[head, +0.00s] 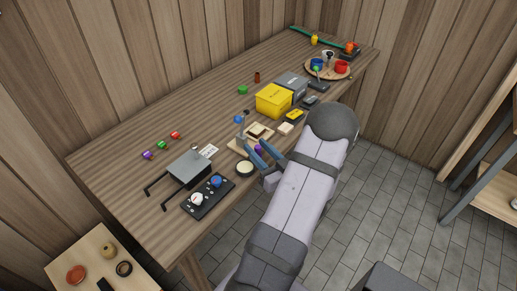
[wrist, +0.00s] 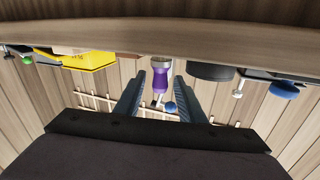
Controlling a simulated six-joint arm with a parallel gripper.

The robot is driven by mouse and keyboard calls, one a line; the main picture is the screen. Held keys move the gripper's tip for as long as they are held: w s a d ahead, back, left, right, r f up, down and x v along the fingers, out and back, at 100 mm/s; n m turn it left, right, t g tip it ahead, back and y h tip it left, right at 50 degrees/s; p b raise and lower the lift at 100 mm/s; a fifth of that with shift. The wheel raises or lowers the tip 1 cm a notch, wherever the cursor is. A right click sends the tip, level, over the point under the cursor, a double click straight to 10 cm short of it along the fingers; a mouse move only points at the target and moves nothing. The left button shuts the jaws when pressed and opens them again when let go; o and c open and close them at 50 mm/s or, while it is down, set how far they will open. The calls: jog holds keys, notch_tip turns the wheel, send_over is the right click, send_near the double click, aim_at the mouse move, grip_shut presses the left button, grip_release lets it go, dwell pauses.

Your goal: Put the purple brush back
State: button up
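The purple brush (wrist: 160,80) shows in the wrist view with its pale end toward the bench edge and its purple part pointing away from it. My gripper (wrist: 160,100) has its two blue-grey fingers apart, one on each side of the brush, with a narrow gap on both sides. In the head view my gripper (head: 264,156) is low at the bench's front edge, and a bit of purple (head: 258,149) shows between the fingers. A small stand (head: 243,130) with a thin post is just behind it. The brush's pale end and the stand's base are partly hidden.
A round tin (head: 245,168) is close to the left of my gripper. A black panel with knobs (head: 208,196) and a grey plate (head: 190,168) lie further left. A yellow box (head: 273,100) stands behind. The back left of the bench (head: 130,130) is mostly clear.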

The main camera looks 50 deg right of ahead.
jog(key=shift+r, duration=0.2)
jog(key=shift+s+f, duration=0.1)
jog(key=shift+s, duration=0.2)
jog(key=b+v, duration=0.1)
jog(key=v, duration=1)
jog(key=shift+s, duration=0.2)
jog(key=shift+a, duration=0.15)
